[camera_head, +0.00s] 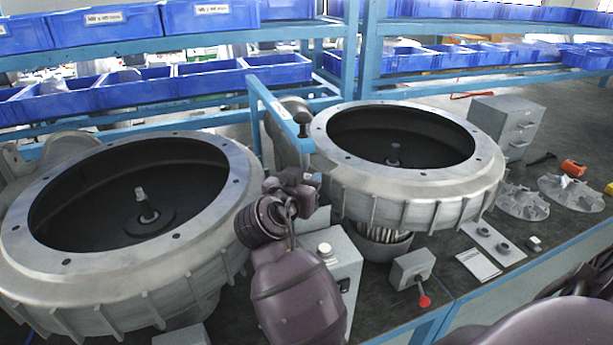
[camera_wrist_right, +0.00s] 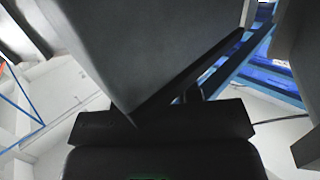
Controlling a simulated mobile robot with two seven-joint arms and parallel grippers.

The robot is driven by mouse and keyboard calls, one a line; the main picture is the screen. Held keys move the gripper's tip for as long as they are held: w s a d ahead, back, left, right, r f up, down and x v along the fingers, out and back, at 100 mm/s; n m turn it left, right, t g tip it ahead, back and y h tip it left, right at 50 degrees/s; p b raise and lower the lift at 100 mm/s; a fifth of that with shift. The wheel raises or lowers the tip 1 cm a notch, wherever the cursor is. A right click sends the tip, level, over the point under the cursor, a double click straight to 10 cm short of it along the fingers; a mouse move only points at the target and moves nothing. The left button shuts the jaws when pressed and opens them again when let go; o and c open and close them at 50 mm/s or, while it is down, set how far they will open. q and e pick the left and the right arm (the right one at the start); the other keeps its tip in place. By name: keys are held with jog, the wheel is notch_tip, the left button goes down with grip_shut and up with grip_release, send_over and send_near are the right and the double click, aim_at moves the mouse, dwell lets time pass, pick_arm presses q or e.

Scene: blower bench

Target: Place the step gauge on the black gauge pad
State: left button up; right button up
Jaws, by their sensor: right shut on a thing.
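My right gripper (camera_head: 302,188) is in the middle of the head view, in front of the gap between the two blower housings. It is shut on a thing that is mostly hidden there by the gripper. In the right wrist view a large plain grey piece (camera_wrist_right: 165,45) with a dark lower edge fills the middle, close to the camera; I take it to be the step gauge, though its steps do not show. The dark gripper body (camera_wrist_right: 160,130) lies below it. I cannot make out the black gauge pad in either view. My left gripper is not in view.
Large open metal housings stand left (camera_head: 215,255) and right (camera_head: 345,180). A light grey box (camera_head: 345,265) is beside my forearm. A small grey block with a red knob (camera_head: 413,268), a plate with dark rings (camera_head: 493,243) and finned discs (camera_head: 570,193) lie on the right.

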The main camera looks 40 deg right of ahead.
jog(key=shift+s+a+r, duration=0.1)
jog(key=shift+a, duration=0.05)
jog(key=shift+f, duration=0.25)
jog(key=o, duration=1)
jog(key=shift+r, duration=0.1)
jog(key=shift+r, duration=0.15)
